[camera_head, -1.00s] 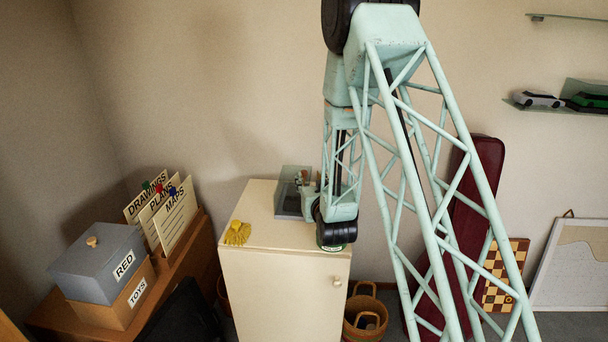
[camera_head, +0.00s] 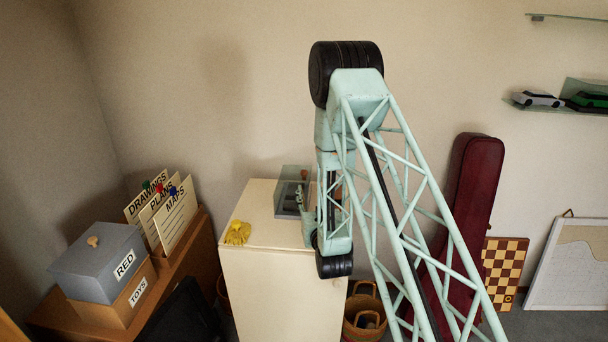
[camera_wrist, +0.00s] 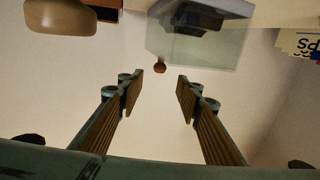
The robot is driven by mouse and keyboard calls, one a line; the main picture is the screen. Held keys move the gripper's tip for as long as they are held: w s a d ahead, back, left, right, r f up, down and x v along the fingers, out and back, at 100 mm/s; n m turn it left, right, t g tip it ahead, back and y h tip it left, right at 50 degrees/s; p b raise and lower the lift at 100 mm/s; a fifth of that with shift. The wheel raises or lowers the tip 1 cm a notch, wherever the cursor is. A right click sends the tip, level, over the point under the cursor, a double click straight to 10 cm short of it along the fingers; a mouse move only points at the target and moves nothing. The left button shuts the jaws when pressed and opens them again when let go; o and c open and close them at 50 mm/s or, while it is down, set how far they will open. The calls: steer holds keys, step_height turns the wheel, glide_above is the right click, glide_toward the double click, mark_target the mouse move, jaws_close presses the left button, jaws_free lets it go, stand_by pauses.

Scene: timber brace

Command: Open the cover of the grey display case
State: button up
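The grey display case (camera_head: 282,206) stands on top of a cream cabinet in the head view, partly hidden by my arm. Its cover (camera_head: 291,174) is clear and looks to be down over the grey base. In the wrist view the grey base (camera_wrist: 222,8) is at the top edge, and the clear cover (camera_wrist: 205,48) extends below it. A small reddish-brown knob (camera_wrist: 160,67) is on the cover's near edge. My gripper (camera_wrist: 160,84) is open and empty, its two fingers apart, with the knob beyond the gap between the tips. Touching is not seen.
Yellow gloves (camera_head: 237,233) lie on the cream cabinet (camera_head: 270,290) left of the case. A rounded beige thing (camera_wrist: 60,17) is at the wrist view's top left. Labelled boxes (camera_head: 100,265) and cards (camera_head: 163,210) stand left; a dark red instrument case (camera_head: 470,185) leans right.

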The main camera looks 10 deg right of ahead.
mark_target(305, 175)
steer(key=shift+w, duration=0.15)
steer(key=shift+w+d+b, duration=0.2)
steer(key=shift+w+b, duration=0.45)
steer(key=shift+w, duration=6.1)
jaws_close()
